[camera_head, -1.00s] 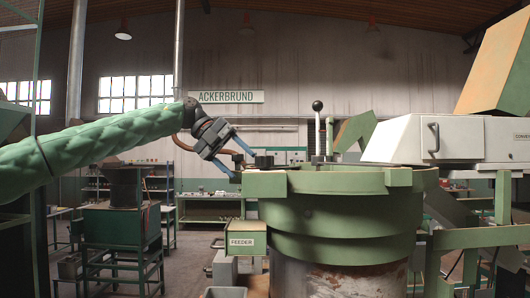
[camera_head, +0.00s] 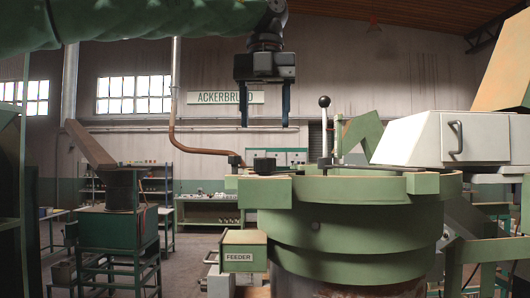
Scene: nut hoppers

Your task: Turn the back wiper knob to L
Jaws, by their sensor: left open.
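A green round bowl feeder (camera_head: 350,225) stands right of the middle. Black knobs sit on its top edge: a larger one (camera_head: 264,166) near the front left and a smaller one (camera_head: 235,161) left of it. I cannot tell which is the back wiper knob, and no L mark is readable. My left gripper (camera_head: 265,125) hangs with its two blue fingers pointing down, apart and empty. In the picture it is above the larger knob, with a gap between. My right gripper is not in view.
A lever with a black ball (camera_head: 324,101) rises from the bowl's far side. A white cover with a handle (camera_head: 440,140) stands at the right. A FEEDER box (camera_head: 243,252) sits at the bowl's lower left. Green stands (camera_head: 118,235) are farther left.

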